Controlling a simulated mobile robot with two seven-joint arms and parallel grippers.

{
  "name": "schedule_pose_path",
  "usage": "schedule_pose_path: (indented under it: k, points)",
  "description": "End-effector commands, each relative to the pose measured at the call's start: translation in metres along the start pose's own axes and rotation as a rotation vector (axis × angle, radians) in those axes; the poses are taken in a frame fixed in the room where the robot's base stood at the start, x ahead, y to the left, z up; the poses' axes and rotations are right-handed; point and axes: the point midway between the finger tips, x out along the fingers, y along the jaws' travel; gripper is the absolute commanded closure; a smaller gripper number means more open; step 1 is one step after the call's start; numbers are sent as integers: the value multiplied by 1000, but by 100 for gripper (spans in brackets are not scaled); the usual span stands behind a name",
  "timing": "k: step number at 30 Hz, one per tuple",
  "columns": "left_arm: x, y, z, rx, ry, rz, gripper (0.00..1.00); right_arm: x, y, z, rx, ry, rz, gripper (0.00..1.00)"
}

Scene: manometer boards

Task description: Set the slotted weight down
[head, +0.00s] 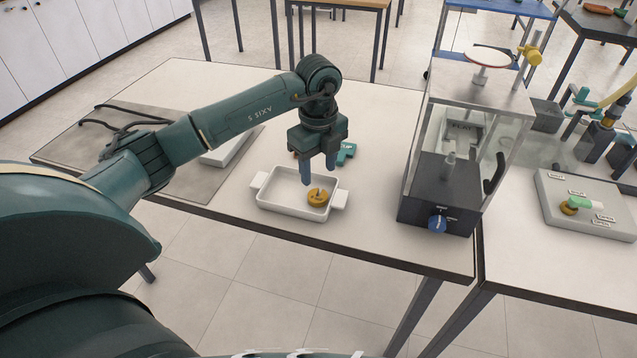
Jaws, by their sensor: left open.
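The slotted weight (318,198) is a small brass-coloured disc with a slot. It lies in the right part of a white tray (268,204) on the table. My left gripper (319,178) points down over the tray, just above and behind the weight. Its two blue fingers are apart, with nothing seen between them. Whether a fingertip touches the weight cannot be told from this view. My right gripper is not in view.
A clear-walled apparatus with a black base (440,200) and blue knob stands right of the tray. A teal object (347,152) lies behind the gripper. A grey board (590,208) with a brass fitting is on the right table. The table front between tray and apparatus is clear.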

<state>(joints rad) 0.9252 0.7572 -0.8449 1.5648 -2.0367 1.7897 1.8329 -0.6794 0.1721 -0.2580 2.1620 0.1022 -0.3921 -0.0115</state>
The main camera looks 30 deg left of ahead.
Motion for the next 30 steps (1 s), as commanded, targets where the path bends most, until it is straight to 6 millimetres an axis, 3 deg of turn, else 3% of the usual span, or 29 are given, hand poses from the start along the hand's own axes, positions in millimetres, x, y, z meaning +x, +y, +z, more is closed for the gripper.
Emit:
schedule_pose_path:
  k: [3, 9, 17, 20, 23, 24, 27, 30]
  points:
    - [-25, 0, 0, 1, -1, -3, 51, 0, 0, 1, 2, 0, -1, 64]
    - [-48, 0, 0, 0, 0, -1, 51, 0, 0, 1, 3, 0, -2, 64]
    - [-48, 0, -8, 25, 27, -3, 51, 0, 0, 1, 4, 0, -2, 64]
    - [-28, -2, -43, 132, 154, -32, 51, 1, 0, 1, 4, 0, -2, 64]
    - [-3, 0, -117, 316, 427, -122, 51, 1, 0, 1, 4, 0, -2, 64]
    - [3, 4, -155, 390, 578, -187, 51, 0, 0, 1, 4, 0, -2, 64]
    - [-8, 16, -242, 480, 975, -416, 51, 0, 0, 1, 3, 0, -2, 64]
    - [-40, 23, -289, 394, 1300, -693, 51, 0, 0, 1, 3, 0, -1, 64]
